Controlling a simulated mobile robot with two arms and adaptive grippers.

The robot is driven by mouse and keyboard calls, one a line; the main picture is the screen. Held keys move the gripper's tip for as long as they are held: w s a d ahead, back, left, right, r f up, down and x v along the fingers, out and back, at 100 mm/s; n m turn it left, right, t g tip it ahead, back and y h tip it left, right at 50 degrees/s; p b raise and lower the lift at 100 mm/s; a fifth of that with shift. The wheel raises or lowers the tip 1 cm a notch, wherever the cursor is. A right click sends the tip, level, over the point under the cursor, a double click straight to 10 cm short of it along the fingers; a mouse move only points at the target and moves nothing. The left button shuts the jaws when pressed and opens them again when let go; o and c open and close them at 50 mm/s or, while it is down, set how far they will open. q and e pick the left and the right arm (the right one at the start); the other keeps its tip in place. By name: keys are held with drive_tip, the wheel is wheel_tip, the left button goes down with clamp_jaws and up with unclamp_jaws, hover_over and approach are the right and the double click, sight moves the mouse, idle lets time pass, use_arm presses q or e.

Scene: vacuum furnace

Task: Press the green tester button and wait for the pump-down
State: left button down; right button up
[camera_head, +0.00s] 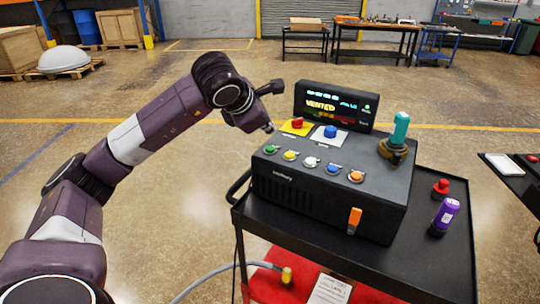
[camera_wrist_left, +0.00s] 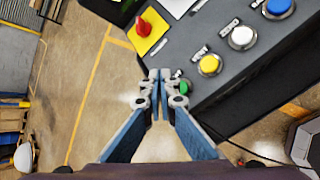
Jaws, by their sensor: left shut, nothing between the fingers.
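The tester (camera_head: 330,185) is a dark box with a slanted top, on a black cart. Its green button (camera_head: 270,150) is leftmost in a row with yellow, white, blue and orange buttons. My left gripper (camera_head: 268,128) is shut and empty, just above and behind the green button in the head view. In the left wrist view the closed fingertips (camera_wrist_left: 159,75) are beside the green button (camera_wrist_left: 181,87), which is partly hidden by a finger. I cannot tell whether they touch. The display (camera_head: 333,105) reads "VENTED". My right gripper is not in view.
A red knob on a yellow plate (camera_head: 298,124) and a blue button on a white plate (camera_head: 330,132) sit behind the row. A teal-handled lever (camera_head: 400,130) stands at the right. The cart (camera_head: 450,262) carries a purple cylinder (camera_head: 445,217) and a red button (camera_head: 441,187).

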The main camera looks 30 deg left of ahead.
sight(269, 149)
use_arm(q)
drive_tip(key=shift+f+b, duration=0.95)
drive_tip(key=shift+f, duration=0.5)
drive_tip(key=shift+r, duration=0.1)
drive_tip(key=shift+f+b, duration=0.45)
drive_tip(key=shift+f+b, duration=0.4)
drive_tip(key=shift+b, duration=0.1)
idle(0.6)
drive_tip(key=shift+r, duration=0.1)
drive_tip(key=shift+r+p, duration=0.55)
drive_tip(key=shift+r, duration=0.15)
drive_tip(key=shift+r, duration=0.1)
